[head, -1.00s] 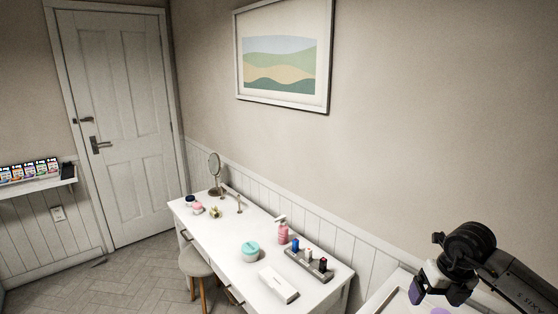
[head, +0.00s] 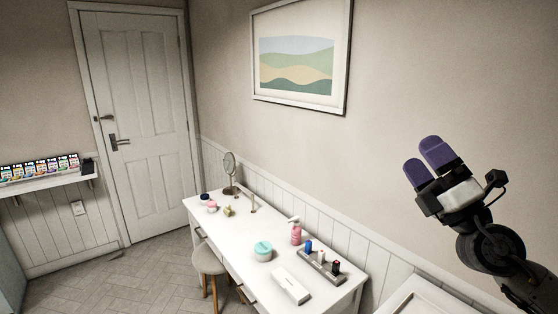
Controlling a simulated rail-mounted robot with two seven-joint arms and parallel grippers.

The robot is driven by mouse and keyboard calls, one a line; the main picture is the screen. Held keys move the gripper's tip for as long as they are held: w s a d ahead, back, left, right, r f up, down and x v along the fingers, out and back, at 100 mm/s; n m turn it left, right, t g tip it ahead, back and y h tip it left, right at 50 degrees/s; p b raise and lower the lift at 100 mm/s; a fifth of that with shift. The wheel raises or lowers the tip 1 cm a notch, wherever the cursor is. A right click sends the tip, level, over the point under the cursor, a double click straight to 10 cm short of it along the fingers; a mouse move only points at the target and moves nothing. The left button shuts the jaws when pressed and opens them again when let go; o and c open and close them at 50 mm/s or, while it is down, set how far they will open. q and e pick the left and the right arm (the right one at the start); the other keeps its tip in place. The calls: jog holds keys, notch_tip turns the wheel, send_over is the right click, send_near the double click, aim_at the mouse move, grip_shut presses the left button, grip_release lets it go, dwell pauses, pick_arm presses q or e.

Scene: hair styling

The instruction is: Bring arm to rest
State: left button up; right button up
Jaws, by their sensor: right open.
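My right gripper (head: 427,164) is at the right of the head view, raised in front of the bare wall. Its two purple-padded fingers point up and to the left, with a gap between them and nothing held. It is apart from the table and everything on it. My left gripper does not show.
A white vanity table (head: 235,238) stands along the wall. It bears a round mirror (head: 230,168), a teal-lidded jar (head: 263,251), a pink pump bottle (head: 296,232), a grey tray (head: 318,267) with small bottles and a white box (head: 290,286). A stool (head: 208,260) stands beside it.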

jog(key=s+d+r+m+t+h, duration=0.25)
jog(key=r+m+t+h, duration=0.2)
jog(key=m+h, duration=0.6)
jog(key=s+a+f+m+g+h+p, duration=0.15)
jog(key=s+f+m+g, duration=0.3)
jog(key=f, duration=0.55)
jog(key=s+a+f+m+g+h, duration=0.15)
jog(key=s+f+m+g, duration=0.35)
jog(key=f, duration=0.6)
jog(key=s+a+f+m+g+h+p, duration=0.1)
jog(key=a+f+m+g, duration=0.15)
jog(key=f+m, duration=0.55)
jog(key=s+d+f+g+y+p, duration=0.1)
jog(key=s+f+g, duration=0.2)
jog(key=s+f, duration=0.5)
jog(key=s+f+g+p, duration=0.1)
jog(key=s+f+g, duration=0.3)
jog(key=f, duration=0.7)
jog(key=s+a+f+g, duration=0.1)
jog(key=s+f+g, duration=0.2)
jog(key=s+f, duration=0.7)
jog(key=s+p, duration=0.1)
jog(key=s, duration=0.3)
jog(key=shift+s+m, duration=0.15)
jog(key=shift+m, duration=0.25)
jog(key=shift+g+y, duration=0.25)
